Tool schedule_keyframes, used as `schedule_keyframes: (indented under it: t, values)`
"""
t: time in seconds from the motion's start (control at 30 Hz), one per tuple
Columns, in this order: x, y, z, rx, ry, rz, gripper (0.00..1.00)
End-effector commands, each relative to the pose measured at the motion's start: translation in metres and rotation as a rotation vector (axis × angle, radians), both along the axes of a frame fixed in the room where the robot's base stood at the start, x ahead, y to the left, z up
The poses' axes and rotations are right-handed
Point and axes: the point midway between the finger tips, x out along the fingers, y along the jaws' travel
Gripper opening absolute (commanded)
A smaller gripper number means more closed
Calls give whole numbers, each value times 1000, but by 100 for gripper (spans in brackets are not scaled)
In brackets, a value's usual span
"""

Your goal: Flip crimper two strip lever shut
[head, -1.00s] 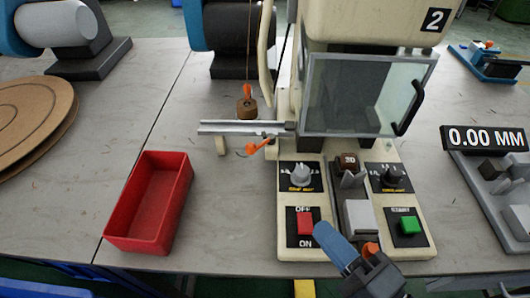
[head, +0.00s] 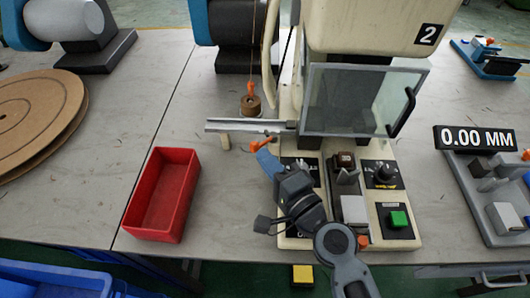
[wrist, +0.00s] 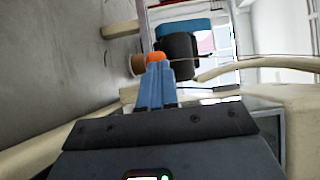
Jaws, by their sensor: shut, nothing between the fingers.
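Crimper two is the cream machine (head: 363,38) marked 2. Its small orange strip lever (head: 261,144) sits just below the metal strip rail (head: 235,126), on the machine's left side. My gripper (head: 262,152) has its blue fingers shut and empty, with the tips right at the lever. They look close to it or touching; I cannot tell which. In the wrist view, an orange part (wrist: 155,58) shows just beyond the blue fingertips (wrist: 156,68). My arm hides the OFF/ON switch and part of the left dial panel.
A brown weight (head: 251,105) with an orange hook hangs on a cord behind the rail. The clear guard door (head: 345,98) is down. A red bin (head: 162,195) stands on the left. A 0.00 MM gauge (head: 478,138) is on the right. Bare table lies between bin and machine.

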Motion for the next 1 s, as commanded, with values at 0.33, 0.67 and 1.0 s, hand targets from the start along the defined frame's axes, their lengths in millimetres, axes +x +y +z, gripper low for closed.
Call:
schedule_keyframes:
  t: [0.33,0.67,1.0]
  values:
    - [8,6,0,-1,-1,1,0]
    - [12,18,-2,-1,-2,1,0]
    - [18,30,0,-2,-1,1,0]
